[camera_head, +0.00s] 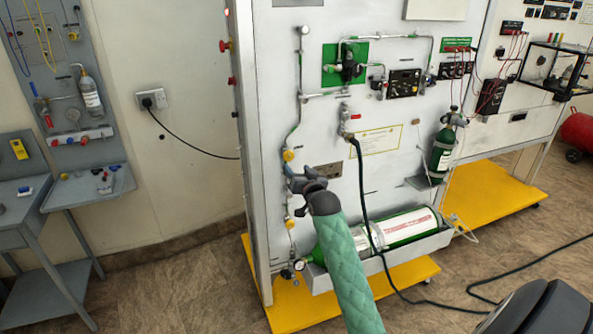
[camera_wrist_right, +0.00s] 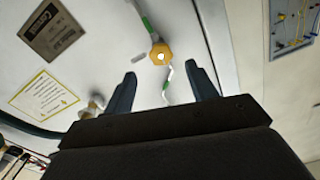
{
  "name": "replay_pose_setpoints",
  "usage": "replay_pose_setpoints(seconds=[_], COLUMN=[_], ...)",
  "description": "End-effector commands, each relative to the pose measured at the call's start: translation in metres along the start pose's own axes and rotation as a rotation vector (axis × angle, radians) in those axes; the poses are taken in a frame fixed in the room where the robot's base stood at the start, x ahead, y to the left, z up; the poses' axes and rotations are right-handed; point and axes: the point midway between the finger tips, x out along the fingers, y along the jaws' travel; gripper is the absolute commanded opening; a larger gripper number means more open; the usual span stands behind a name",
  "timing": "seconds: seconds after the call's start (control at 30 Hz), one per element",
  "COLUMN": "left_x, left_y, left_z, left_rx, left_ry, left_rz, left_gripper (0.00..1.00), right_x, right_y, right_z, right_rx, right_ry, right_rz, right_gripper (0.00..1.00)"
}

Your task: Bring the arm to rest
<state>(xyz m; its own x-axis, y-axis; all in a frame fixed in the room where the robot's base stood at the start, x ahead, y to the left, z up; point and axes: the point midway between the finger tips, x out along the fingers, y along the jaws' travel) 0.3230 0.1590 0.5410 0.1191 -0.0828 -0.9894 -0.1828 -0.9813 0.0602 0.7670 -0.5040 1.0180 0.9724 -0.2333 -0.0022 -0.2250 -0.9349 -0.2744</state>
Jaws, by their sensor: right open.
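My right arm, in a green quilted sleeve, rises from the bottom of the head view toward the white panel (camera_head: 345,115). Its right gripper (camera_head: 292,178) is at the panel's left part, by the thin pipe with yellow fittings (camera_head: 288,156). In the right wrist view the two blue-grey fingers (camera_wrist_right: 163,90) are spread apart with nothing held between them. A yellow hexagonal fitting (camera_wrist_right: 161,54) shows beyond the fingertips, apart from them. The left gripper is not in view.
A green-and-white cylinder (camera_head: 405,228) lies in a tray low on the panel. A small upright cylinder (camera_head: 443,150) stands right of it. A black hose (camera_head: 362,190) hangs down the panel and crosses the floor. A grey bench (camera_head: 85,188) is at left.

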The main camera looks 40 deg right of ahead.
Motion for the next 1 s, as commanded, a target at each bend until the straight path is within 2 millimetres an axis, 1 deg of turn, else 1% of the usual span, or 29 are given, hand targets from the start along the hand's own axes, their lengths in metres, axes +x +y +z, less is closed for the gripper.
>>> replay_pose_setpoints(seconds=[0.57, 0.67, 0.8, 0.83, 0.87, 0.97, 1.0], left_x=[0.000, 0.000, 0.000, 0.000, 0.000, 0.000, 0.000], left_y=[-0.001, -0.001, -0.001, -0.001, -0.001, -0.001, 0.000], left_z=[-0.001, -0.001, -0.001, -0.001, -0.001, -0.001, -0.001], left_rx=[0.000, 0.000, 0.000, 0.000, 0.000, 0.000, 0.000], left_ry=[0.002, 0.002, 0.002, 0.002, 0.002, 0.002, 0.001], left_rz=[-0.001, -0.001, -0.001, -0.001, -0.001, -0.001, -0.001], left_gripper=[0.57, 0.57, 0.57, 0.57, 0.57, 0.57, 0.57], right_x=[0.000, 0.000, -0.004, -0.005, -0.007, -0.014, -0.019], right_y=[0.001, 0.004, 0.011, 0.009, 0.006, -0.013, -0.022], right_z=[0.002, 0.013, 0.037, 0.044, 0.052, 0.082, 0.098], right_rx=[-0.021, -0.054, -0.125, -0.143, -0.160, -0.224, -0.249], right_ry=[-0.010, -0.069, -0.201, -0.235, -0.269, -0.390, -0.442], right_rz=[0.003, 0.018, 0.055, 0.059, 0.060, 0.051, 0.044], right_gripper=[0.57, 0.57, 0.57, 0.57, 0.57, 0.57, 0.57])
